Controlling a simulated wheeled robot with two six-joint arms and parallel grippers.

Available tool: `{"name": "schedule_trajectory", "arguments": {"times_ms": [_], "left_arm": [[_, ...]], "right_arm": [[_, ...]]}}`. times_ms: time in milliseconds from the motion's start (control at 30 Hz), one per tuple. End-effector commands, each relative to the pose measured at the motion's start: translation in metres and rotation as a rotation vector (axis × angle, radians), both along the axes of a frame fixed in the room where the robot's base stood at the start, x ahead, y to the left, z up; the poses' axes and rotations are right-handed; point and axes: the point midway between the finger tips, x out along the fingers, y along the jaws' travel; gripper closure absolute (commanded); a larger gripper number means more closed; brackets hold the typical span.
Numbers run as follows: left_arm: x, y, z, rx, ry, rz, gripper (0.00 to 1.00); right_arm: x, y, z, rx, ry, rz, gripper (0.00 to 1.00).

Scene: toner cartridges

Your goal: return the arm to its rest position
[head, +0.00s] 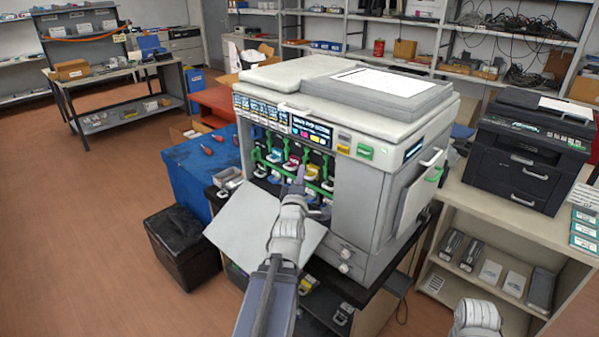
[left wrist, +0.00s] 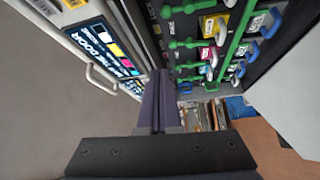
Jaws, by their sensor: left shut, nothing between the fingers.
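My left arm reaches up from the bottom of the head view to the copier (head: 385,150), whose front door (head: 262,222) is folded down. My left gripper (head: 300,176) is in front of the open toner bay, over the door. In the left wrist view its fingers (left wrist: 159,85) are shut together and empty. Coloured toner cartridges (head: 292,160) with green levers stand in the bay; the gripper partly hides them. A grey part of my right arm (head: 477,318) shows at the bottom right of the head view; its fingers do not show.
A blue cabinet (head: 205,165) and a black bin (head: 182,245) stand left of the copier. A black printer (head: 527,150) stands on a shelf unit at the right, with boxes (head: 490,272) below. The floor at the left is open.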

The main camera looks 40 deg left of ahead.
Motion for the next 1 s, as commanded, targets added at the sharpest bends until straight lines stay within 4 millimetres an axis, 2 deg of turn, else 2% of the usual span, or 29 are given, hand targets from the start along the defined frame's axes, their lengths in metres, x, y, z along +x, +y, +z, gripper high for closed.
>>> {"name": "schedule_trajectory", "arguments": {"times_ms": [800,900,967,1000], "left_arm": [[0.003,-0.003,-0.001,0.001,0.007,-0.007,1.00],[0.013,-0.021,-0.012,0.019,0.076,-0.042,1.00],[0.023,-0.043,-0.027,0.044,0.162,-0.087,1.00],[0.031,-0.062,-0.039,0.068,0.235,-0.129,1.00]], "right_arm": [[0.001,0.000,0.001,0.000,0.000,0.000,0.50],[0.001,0.000,0.001,0.000,0.000,0.000,0.50],[0.001,0.000,0.001,0.000,0.000,0.000,0.50],[0.001,0.000,0.001,0.000,0.000,0.000,0.50]]}}
